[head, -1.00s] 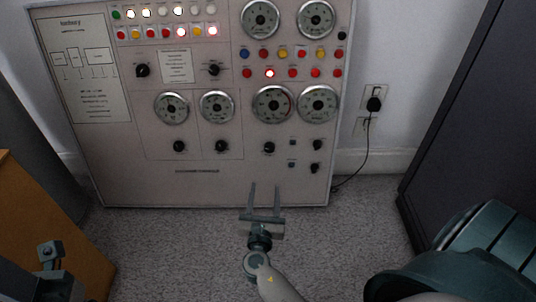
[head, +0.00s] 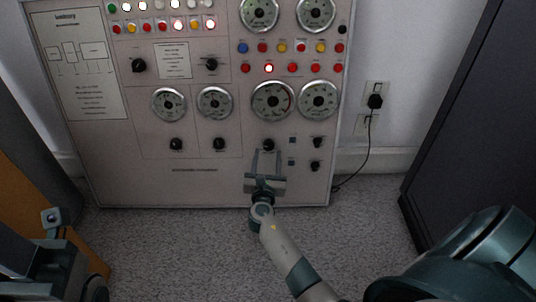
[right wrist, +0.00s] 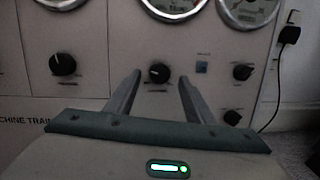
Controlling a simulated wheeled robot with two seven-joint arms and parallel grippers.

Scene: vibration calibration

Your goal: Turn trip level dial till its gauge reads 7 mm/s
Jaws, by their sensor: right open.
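The grey panel (head: 205,190) carries black dials under round gauges; their labels are too small to read, so I cannot tell by name which is the trip level dial. My right gripper (head: 267,155) is open in front of one lower dial (head: 268,144). In the right wrist view this dial (right wrist: 159,74) shows between and beyond the two fingertips (right wrist: 158,82), with no visible contact. The gauge (head: 272,101) above it is too small to read; its lower part shows in the right wrist view (right wrist: 173,8). Parts of my left arm show at lower left; its finger state is unclear.
Other dials sit close by, one to the left (head: 219,144) and two small ones to the right (head: 317,142). A plug (head: 375,101) and cable hang on the wall. A dark cabinet (head: 465,120) stands at right, a wooden piece (head: 35,205) at left.

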